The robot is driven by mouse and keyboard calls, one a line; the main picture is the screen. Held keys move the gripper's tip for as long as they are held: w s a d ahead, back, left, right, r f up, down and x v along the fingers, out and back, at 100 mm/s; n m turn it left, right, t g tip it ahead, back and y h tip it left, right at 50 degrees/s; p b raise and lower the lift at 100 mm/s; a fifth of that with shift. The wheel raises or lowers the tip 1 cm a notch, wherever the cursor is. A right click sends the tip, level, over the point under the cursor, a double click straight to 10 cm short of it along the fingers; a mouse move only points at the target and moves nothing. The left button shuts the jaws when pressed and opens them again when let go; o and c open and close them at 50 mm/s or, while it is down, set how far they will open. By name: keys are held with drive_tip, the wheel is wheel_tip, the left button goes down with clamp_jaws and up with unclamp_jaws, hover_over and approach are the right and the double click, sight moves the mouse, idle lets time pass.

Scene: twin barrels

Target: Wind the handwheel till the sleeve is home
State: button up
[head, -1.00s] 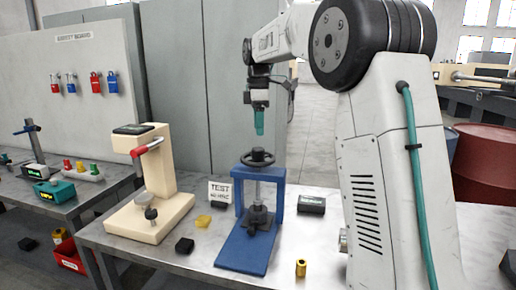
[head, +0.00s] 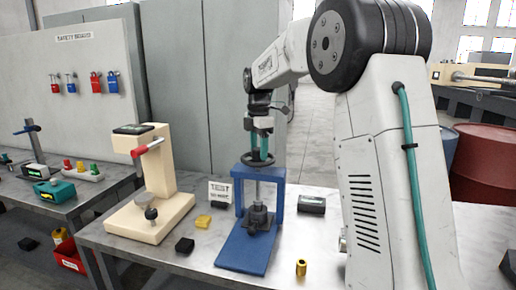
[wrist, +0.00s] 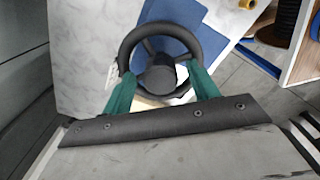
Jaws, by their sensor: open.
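The black handwheel (head: 258,159) sits on top of the blue press frame (head: 240,190) on the metal table. The wheel's rim and hub also show in the wrist view (wrist: 126,50). Below it a grey screw shaft runs down to a dark clamp-like part (head: 259,216) on the blue base. I cannot make out the sleeve for certain. My gripper (head: 260,147) points down over the wheel. In the wrist view its green fingers (wrist: 162,92) are apart, one on each side of the hub, with nothing clearly gripped.
A cream test stand (head: 150,185) with a red handle is left of the press. A sign (head: 220,191), a yellow block (head: 203,221), black blocks (head: 184,245) and a brass cylinder (head: 301,267) lie around it.

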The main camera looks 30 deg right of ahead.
drive_tip(key=c, duration=1)
drive_tip(key=shift+m, duration=0.3)
